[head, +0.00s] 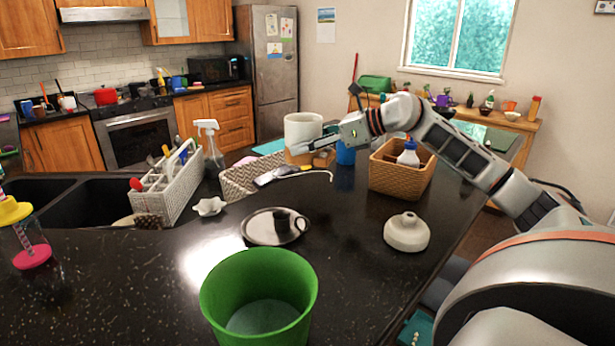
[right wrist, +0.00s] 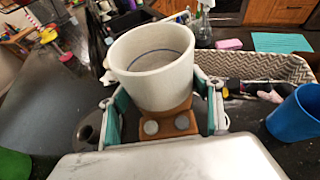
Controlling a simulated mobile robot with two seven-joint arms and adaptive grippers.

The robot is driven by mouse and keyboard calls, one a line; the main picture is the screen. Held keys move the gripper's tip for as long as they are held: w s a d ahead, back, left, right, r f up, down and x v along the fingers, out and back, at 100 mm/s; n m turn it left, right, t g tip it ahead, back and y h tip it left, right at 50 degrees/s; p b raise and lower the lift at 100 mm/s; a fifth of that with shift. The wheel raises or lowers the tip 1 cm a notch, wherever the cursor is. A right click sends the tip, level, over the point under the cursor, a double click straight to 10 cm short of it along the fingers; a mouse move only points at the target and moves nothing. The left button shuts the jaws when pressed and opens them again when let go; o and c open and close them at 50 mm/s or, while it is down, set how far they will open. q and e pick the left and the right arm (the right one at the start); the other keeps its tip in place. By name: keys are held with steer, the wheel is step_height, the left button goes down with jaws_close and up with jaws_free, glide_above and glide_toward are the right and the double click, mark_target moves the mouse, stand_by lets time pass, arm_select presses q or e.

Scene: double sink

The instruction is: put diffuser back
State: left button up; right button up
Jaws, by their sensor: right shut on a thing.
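The diffuser body, a white open-topped cylinder (head: 303,130) on a brown wood-look base (head: 323,159), is at the far side of the dark counter. My right gripper (head: 303,149) reaches it from the right. In the right wrist view, the fingers (right wrist: 164,115) are on both sides of the brown base (right wrist: 180,125), shut on it, with the white cylinder (right wrist: 152,78) upright above. Two round grey buttons show on the base. I cannot tell if its underside touches the counter. A white dome-shaped piece with a small neck (head: 407,235) sits on the counter at right. My left gripper is not in view.
A woven tray (head: 238,181) is left of the diffuser, a blue cup (head: 345,153) and wicker basket (head: 398,179) are right. Counter between plate and dome is clear.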

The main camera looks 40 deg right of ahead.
mark_target(307, 159)
step_height(307, 159, down, 4)
steer(key=shift+f, duration=0.4)
step_height(307, 159, down, 4)
steer(key=shift+r+p, duration=0.1)
steer(key=shift+p, duration=0.35)
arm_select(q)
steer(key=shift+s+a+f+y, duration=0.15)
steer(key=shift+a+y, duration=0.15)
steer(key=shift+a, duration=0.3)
arm_select(e)
steer(key=shift+f, duration=0.2)
steer(key=o, duration=1.4)
steer(key=shift+f, duration=0.1)
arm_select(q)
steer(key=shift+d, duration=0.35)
arm_select(e)
steer(key=shift+o, duration=0.5)
